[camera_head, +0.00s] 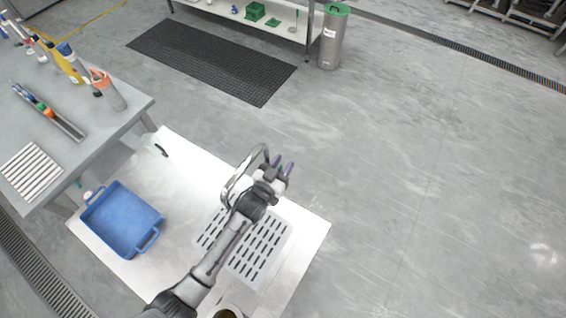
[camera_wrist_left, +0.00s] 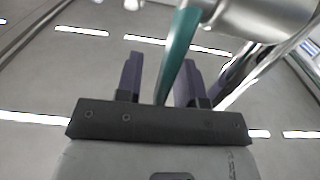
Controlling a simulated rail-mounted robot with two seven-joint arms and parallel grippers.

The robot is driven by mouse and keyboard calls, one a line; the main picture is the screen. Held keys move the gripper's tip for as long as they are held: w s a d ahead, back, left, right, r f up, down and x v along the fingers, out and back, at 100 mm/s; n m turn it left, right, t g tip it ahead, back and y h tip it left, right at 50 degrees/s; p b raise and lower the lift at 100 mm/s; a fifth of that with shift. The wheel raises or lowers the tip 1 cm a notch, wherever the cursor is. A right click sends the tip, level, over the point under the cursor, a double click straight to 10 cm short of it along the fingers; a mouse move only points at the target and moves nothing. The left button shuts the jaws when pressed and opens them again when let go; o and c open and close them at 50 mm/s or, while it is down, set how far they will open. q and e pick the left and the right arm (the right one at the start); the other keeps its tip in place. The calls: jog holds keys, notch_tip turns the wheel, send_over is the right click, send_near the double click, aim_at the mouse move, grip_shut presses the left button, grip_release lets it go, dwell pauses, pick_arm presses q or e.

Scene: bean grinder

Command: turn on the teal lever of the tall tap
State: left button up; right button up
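The tall tap (camera_head: 243,172) is a chrome arched tap standing at the far edge of a white worktop. My left gripper (camera_head: 283,166) is beside its upper part, at the right. In the left wrist view, the teal lever (camera_wrist_left: 180,52) runs down from the chrome tap body (camera_wrist_left: 262,18) into the gap between my two purple fingers (camera_wrist_left: 160,80). The fingers are apart, and the lever lies nearer the right finger; I cannot tell whether it touches. In the head view the lever is not clearly visible, hidden around my gripper. My right gripper is not in view.
A grey slotted drain tray (camera_head: 272,245) lies under my left arm. A blue bin (camera_head: 122,220) stands on the worktop at left. A grey table (camera_head: 90,150) with bottles and tools is at far left. Open floor (camera_head: 430,190) lies to the right.

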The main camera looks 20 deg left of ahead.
pick_arm(q)
jog(key=shift+w, duration=0.15)
grip_shut()
dwell(0.4)
